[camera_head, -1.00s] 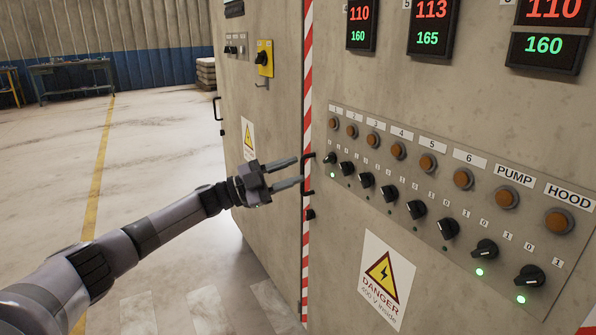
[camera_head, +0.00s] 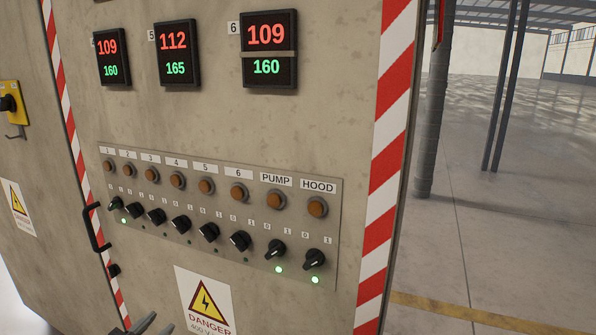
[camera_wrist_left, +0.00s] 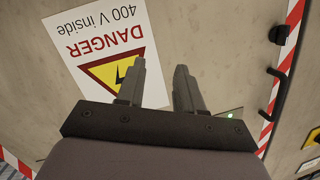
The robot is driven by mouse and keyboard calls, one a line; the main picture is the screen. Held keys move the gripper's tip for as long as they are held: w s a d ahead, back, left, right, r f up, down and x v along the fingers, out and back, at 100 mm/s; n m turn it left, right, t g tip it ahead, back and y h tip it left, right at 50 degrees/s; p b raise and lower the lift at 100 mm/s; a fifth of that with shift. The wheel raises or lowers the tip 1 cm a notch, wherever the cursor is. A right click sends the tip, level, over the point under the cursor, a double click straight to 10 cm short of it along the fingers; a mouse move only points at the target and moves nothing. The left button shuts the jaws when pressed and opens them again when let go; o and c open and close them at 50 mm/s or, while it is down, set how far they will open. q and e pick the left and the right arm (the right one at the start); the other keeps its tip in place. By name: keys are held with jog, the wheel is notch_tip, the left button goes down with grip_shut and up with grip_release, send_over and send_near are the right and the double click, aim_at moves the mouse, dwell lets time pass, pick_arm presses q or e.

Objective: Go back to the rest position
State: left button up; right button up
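My left gripper (camera_head: 150,326) shows only as fingertips at the bottom edge of the head view, below the control panel (camera_head: 332,215). In the left wrist view its two fingers (camera_wrist_left: 160,85) are apart with nothing between them. They are in front of the cabinet face by the danger sign (camera_wrist_left: 100,35), which shows upside down there. The sign (camera_head: 205,303) also shows in the head view. I cannot tell how far the fingers are from the cabinet. My right gripper is in neither view.
The panel has a row of black knobs (camera_head: 181,224) under orange lamps; green lights glow by knob 1, PUMP and HOOD. A black handle (camera_head: 95,228) sticks out at the left. Displays (camera_head: 268,50) are above. Open floor (camera_head: 480,230) and posts (camera_head: 435,110) lie right of the cabinet.

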pick_arm(q)
jog(key=s+d+f+n+g+y, duration=0.2)
jog(key=s+d+f+n+g, duration=0.3)
jog(key=s, duration=1)
jog(key=s+f+g+y, duration=0.15)
jog(key=s+g, duration=0.55)
jog(key=s, duration=0.8)
jog(key=w+d+f+t+h, duration=0.3)
jog(key=w+d+f+t, duration=0.15)
jog(key=w, duration=0.25)
notch_tip(320, 180, up, 16)
jog(key=s+a+t+p, duration=0.1)
jog(key=t+p, duration=0.1)
jog(key=p, duration=1.9)
jog(key=shift+a+y+p, duration=0.25)
jog(key=shift+y+p, duration=0.1)
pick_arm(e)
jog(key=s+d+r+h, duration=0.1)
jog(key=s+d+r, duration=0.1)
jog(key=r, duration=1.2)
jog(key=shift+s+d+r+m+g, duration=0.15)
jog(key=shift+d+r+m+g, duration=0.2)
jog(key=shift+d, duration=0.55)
pick_arm(q)
jog(key=shift+r+t, duration=0.1)
jog(key=shift+t, duration=0.15)
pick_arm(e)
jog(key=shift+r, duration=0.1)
